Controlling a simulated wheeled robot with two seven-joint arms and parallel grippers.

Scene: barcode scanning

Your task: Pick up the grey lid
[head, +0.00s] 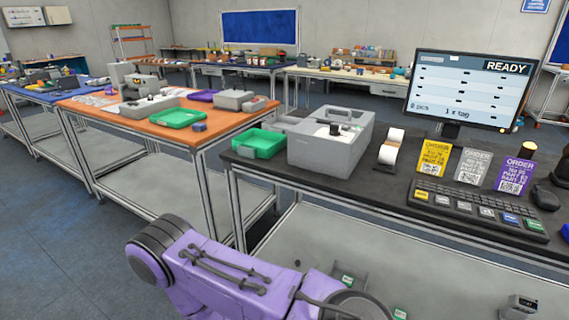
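I cannot clearly make out a separate grey lid. A grey box-shaped item (234,99) with a small dark mark on top lies at the back right of the orange-topped table; I cannot tell whether it is a lid. A larger grey box-shaped device (325,150) stands on the black table, with a white and black part on its top. Neither gripper shows. A purple link of one of my arms crosses the bottom of the view, its end out of frame.
The black table holds a green tray (259,143), a label roll (391,146), a keyboard (478,207), several coloured code cards and a monitor (470,90) reading READY. The orange table (224,119) holds another green tray (179,118) and a purple tray (201,96). Floor at left is clear.

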